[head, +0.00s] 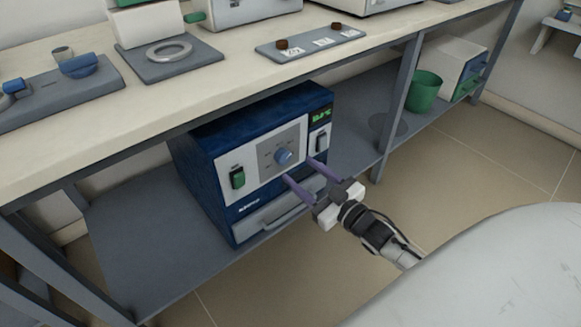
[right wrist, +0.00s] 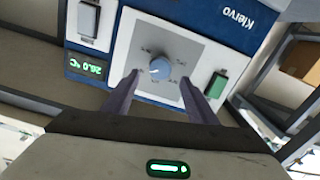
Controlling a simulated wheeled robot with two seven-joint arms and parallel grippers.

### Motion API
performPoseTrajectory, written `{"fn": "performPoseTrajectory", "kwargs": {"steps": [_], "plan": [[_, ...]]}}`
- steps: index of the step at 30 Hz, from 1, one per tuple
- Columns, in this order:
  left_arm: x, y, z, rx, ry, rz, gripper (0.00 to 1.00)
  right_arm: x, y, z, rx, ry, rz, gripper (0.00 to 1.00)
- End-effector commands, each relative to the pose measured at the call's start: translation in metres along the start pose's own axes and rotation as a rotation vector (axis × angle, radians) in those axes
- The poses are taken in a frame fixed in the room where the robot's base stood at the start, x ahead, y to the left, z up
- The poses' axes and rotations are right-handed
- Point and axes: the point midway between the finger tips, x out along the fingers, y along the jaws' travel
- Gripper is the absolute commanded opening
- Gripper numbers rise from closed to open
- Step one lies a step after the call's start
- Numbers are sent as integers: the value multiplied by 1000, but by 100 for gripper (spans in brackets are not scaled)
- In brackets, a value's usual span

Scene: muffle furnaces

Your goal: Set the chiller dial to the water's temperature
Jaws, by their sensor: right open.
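The chiller (head: 222,150) is a dark blue box on the lower shelf with a pale front panel. Its blue round dial (head: 283,156) sits on a grey square plate with small marks, also in the right wrist view (right wrist: 159,69). The dial's setting is too small to read surely. A green-lit display (head: 320,114) seems to read 26.0 °C in the right wrist view (right wrist: 86,68). My right gripper (head: 299,171) is open, its two purple-grey fingers pointing at the panel. In the right wrist view the dial shows between and beyond the fingertips (right wrist: 158,82), apparently untouched. My left gripper is out of view.
A green switch (head: 237,177) is left of the dial; another switch is right of it. A drawer-like tray with a handle (head: 285,208) is below. The bench top (head: 225,55) overhangs the chiller. A green bin (head: 424,91) stands farther right on the shelf.

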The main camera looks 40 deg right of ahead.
Motion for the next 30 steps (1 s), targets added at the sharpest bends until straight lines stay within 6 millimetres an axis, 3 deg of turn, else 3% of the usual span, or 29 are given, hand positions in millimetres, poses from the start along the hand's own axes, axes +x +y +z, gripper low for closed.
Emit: {"fn": "performPoseTrajectory", "kwargs": {"steps": [3, 9, 20, 27, 30], "plan": [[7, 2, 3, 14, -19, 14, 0, 23, 0, 2, -1, 2, 0, 52], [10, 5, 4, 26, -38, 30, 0, 47, 0, 2, -1, 0, 0, 52], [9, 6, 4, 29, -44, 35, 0, 53, 0, 1, 0, -2, 0, 52], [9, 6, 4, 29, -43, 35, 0, 53, 0, 1, 0, -2, 0, 15], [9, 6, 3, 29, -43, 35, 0, 53, 0, 1, 0, -2, 0, 11]]}}
